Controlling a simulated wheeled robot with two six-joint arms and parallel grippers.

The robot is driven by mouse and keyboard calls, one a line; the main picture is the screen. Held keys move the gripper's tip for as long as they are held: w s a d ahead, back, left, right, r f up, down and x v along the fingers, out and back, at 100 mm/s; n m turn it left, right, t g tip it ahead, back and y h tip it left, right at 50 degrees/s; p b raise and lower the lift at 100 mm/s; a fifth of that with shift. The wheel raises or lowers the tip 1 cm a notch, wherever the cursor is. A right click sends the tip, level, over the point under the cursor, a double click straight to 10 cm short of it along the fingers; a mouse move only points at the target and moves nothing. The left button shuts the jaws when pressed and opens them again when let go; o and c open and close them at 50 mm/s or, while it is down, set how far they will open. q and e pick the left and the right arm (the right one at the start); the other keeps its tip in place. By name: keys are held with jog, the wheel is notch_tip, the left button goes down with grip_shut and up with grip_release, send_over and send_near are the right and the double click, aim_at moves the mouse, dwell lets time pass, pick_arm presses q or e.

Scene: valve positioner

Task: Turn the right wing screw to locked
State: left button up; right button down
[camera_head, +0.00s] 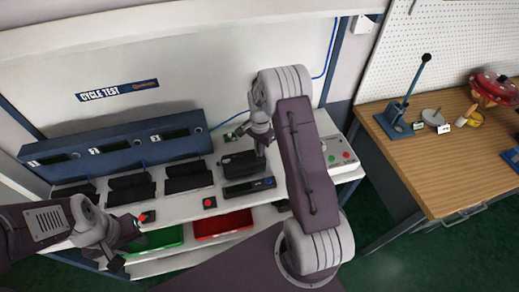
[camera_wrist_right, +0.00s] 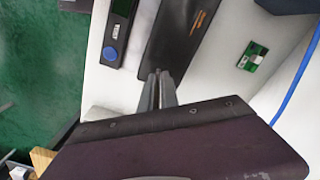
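My right gripper (camera_head: 262,146) is over the dark device (camera_head: 240,166) on the white bench, at the right end of the row. In the right wrist view its two fingers (camera_wrist_right: 160,76) are close together, pointing at the black face of this device (camera_wrist_right: 182,40). I cannot make out a wing screw in either view; whether the fingertips touch anything is unclear. My left gripper (camera_head: 124,246) is at the lower left, near the bench's front edge, with its fingers apart and nothing seen between them.
A blue numbered station (camera_head: 118,146) stands behind black holders (camera_head: 131,188). A display unit with a blue knob (camera_head: 249,187) lies before the device. Green (camera_head: 158,241) and red (camera_head: 222,223) trays are below. A wooden table (camera_head: 455,175) stands right.

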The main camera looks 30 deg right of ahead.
jog(key=m, duration=0.6)
jog(key=shift+m, duration=0.3)
dwell(0.4)
jog(key=c, duration=1.6)
grip_release()
jog(key=shift+d, duration=0.15)
jog(key=shift+w+r, duration=0.1)
jog(key=shift+r, duration=0.15)
notch_tip(320, 180, up, 8)
jog(key=b, duration=0.1)
jog(key=shift+r, duration=0.25)
